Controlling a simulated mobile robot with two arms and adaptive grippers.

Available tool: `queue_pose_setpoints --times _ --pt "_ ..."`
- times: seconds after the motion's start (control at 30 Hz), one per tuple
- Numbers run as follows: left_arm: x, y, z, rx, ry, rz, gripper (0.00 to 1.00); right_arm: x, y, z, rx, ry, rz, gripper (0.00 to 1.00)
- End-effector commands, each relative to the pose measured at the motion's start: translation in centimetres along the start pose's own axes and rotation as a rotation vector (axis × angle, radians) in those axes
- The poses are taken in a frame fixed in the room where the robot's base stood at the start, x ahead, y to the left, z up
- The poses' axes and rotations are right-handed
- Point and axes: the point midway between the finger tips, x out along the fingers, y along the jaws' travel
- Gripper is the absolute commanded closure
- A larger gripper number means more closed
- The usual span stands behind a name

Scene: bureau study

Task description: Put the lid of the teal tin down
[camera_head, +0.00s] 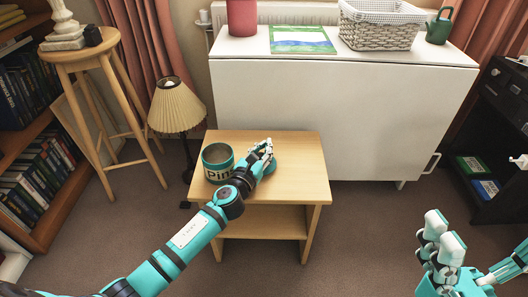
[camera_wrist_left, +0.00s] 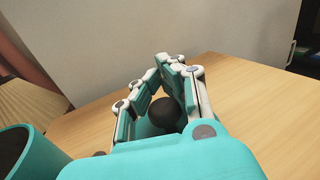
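The teal tin (camera_head: 217,174) stands upright and open, without a lid on it, on the left part of the small wooden table (camera_head: 296,184). Its rim and side also show at the lower left of the left wrist view (camera_wrist_left: 32,155). My left gripper (camera_head: 262,152) is just right of the tin, low over the tabletop. In the left wrist view its fingers (camera_wrist_left: 165,85) close around a dark round knob (camera_wrist_left: 164,111), which I take for the lid's. The lid's disc is mostly hidden; I cannot tell whether it touches the table. My right gripper (camera_head: 440,238) is open and empty at lower right.
The tabletop is bare to the right of the gripper. Behind the table stands a white cabinet (camera_head: 300,105) with a woven basket (camera_head: 378,34) on top. A pleated lamp (camera_head: 177,106) and a wooden stool (camera_head: 82,56) stand at the left.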

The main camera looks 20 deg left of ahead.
Motion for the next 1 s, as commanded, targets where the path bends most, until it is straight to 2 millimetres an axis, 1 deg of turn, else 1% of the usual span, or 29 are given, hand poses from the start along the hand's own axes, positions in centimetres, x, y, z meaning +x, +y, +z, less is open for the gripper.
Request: queue_pose_setpoints --times 0.27,0.57,0.7,0.8,1.0 --pt "0.01 0.02 -0.01 0.0 -0.001 0.001 1.0 -0.01 -0.02 -0.24 0.001 0.013 0.0 0.0" --pt "0.01 0.05 -0.96 0.0 -0.001 0.001 1.0 -0.82 -0.01 -0.04 0.001 0.011 0.0 0.0" --pt "0.01 0.05 -0.8 0.0 -0.001 0.001 0.82 -0.66 -0.02 -0.05 0.001 0.011 0.0 0.0" --pt "0.01 0.05 -0.79 0.0 -0.001 0.001 0.71 -0.66 -0.02 -0.05 0.001 0.011 0.0 0.0" --pt "0.01 0.05 -0.77 0.0 -0.001 0.001 0.71 -0.65 -0.02 -0.05 0.001 0.01 0.0 0.0"
